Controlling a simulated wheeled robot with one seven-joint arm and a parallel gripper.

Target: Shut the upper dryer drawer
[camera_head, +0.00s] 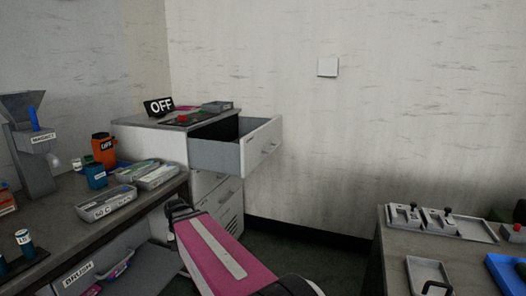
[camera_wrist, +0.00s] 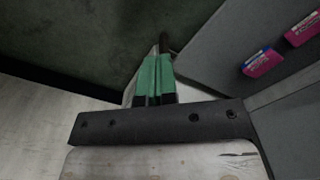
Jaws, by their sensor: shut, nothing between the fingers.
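The upper dryer drawer (camera_head: 262,147) stands pulled out of the white dryer cabinet (camera_head: 147,143) in the head view. Its white front faces right, with a small handle, and its grey side and dark inside show. The lower drawer fronts (camera_head: 228,192) look shut. My gripper (camera_wrist: 155,78) shows in the wrist view, with its green fingers together and nothing between them. My pink arm reaches toward the cabinet below the open drawer, but I cannot make out the gripper in the head view. The open drawer is not clearly recognisable in the wrist view.
A workbench (camera_head: 42,238) with trays, bottles and a grey machine (camera_head: 30,140) stands left. An "OFF" sign (camera_head: 159,107) sits on the cabinet. Another table (camera_head: 392,255) with fixtures stands right. Dark floor (camera_head: 310,258) lies between. Pink items (camera_wrist: 263,63) lie on a grey surface in the wrist view.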

